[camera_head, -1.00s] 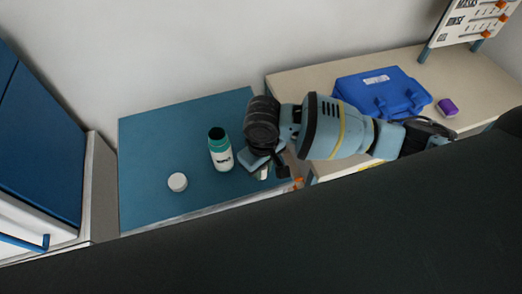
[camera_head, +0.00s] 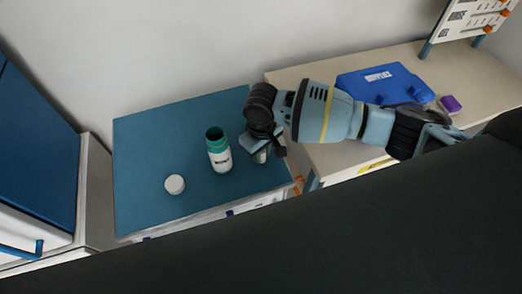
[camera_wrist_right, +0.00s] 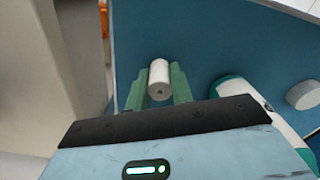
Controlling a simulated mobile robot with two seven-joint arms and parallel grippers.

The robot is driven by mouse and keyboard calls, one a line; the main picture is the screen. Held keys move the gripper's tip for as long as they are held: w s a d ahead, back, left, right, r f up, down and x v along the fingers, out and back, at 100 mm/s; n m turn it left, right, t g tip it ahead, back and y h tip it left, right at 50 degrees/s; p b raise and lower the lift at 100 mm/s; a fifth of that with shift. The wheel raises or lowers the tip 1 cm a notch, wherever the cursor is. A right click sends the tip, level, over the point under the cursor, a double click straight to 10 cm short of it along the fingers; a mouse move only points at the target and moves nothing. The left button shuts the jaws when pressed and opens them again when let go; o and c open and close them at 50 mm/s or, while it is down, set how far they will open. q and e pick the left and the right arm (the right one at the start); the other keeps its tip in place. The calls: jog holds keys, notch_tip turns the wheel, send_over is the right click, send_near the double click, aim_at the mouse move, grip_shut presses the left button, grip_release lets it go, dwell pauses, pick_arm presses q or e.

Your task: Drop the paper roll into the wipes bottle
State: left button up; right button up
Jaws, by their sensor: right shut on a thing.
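The wipes bottle (camera_head: 220,160) stands upright on the teal counter, white with a label and a teal top whose dark round mouth is open. In the right wrist view its side (camera_wrist_right: 262,112) shows at the lower right, partly hidden by my gripper body. My right gripper (camera_head: 264,152) is to the right of the bottle, apart from it. In the wrist view its green fingers are shut on the white paper roll (camera_wrist_right: 159,78), whose round end faces the camera. In the head view the roll is mostly hidden by the gripper. My left gripper is not in view.
A round white cap-like disc (camera_head: 175,184) lies left of the bottle on the teal counter (camera_head: 160,140); it shows in the wrist view (camera_wrist_right: 304,95). A beige table (camera_head: 310,80) at right holds a blue case (camera_head: 375,82) and a purple block (camera_head: 451,103). The counter's back left is clear.

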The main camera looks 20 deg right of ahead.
jog(key=shift+f, duration=0.1)
jog(key=o, duration=0.9)
jog(key=shift+o, duration=0.2)
notch_tip(320, 180, up, 11)
jog(key=shift+r+p, duration=0.2)
jog(key=shift+p, duration=0.5)
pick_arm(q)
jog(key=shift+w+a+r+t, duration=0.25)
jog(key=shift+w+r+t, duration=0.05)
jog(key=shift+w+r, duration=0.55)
pick_arm(e)
jog(key=shift+r, duration=0.45)
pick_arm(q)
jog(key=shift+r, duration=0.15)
